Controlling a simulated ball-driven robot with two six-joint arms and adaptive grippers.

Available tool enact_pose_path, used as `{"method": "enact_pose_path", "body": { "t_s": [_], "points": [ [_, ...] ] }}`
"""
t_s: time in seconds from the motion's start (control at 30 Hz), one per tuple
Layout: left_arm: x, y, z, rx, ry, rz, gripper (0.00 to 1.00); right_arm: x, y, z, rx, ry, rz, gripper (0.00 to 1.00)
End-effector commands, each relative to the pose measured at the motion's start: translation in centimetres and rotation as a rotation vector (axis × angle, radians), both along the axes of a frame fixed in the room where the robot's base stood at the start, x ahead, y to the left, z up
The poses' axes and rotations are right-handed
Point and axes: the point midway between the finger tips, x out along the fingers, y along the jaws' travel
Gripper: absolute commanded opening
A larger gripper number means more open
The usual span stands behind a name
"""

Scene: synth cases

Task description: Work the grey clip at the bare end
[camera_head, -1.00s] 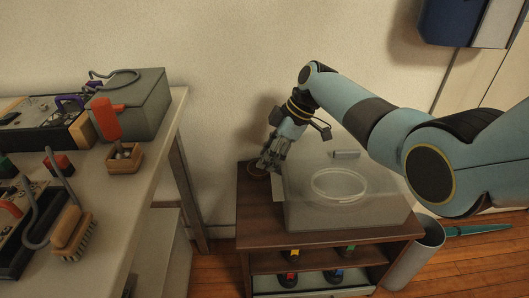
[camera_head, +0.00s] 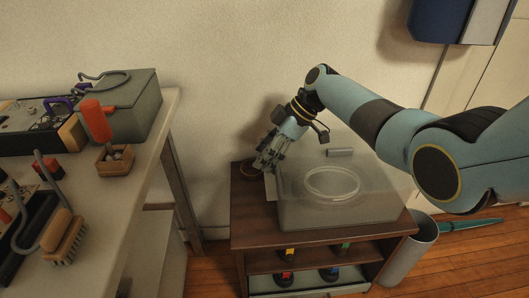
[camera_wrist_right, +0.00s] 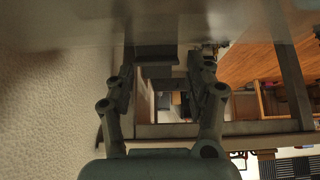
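A see-through box (camera_head: 345,207) with a pale ring on its lid stands on a small dark wooden cabinet. A grey clip (camera_head: 339,152) shows at the back edge of its lid. My right gripper (camera_head: 264,166) points down at the box's left end, above a pale flap (camera_head: 270,187). In the right wrist view my right gripper (camera_wrist_right: 164,72) has its fingers apart. A dark grey block (camera_wrist_right: 155,56) shows between and beyond the fingertips; I cannot tell whether it is a clip or whether it is touched. The gripper partly hides the box's left end. My left gripper is not in view.
A long bench (camera_head: 140,185) at the left holds a grey box (camera_head: 135,105), a brush (camera_head: 63,238) and a red-handled tool (camera_head: 96,121). A round brown item (camera_head: 249,169) lies on the cabinet's back left corner. A grey bin (camera_head: 408,252) stands right of the cabinet.

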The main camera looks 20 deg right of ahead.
Motion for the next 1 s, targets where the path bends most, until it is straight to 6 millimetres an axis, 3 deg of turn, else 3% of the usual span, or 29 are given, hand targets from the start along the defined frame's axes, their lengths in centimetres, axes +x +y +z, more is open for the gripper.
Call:
{"method": "enact_pose_path", "body": {
  "t_s": [0.33,0.7,1.0],
  "points": [
    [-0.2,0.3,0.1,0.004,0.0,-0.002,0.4,-0.1,-0.7,0.9,-0.002,-0.002,0.0,0.54],
    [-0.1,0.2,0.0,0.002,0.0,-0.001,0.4,-1.4,-5.1,7.2,-0.002,-0.001,-0.001,0.54],
    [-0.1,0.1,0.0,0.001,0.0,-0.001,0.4,-1.9,-6.7,9.7,0.0,0.001,-0.001,0.54]
  ]
}}
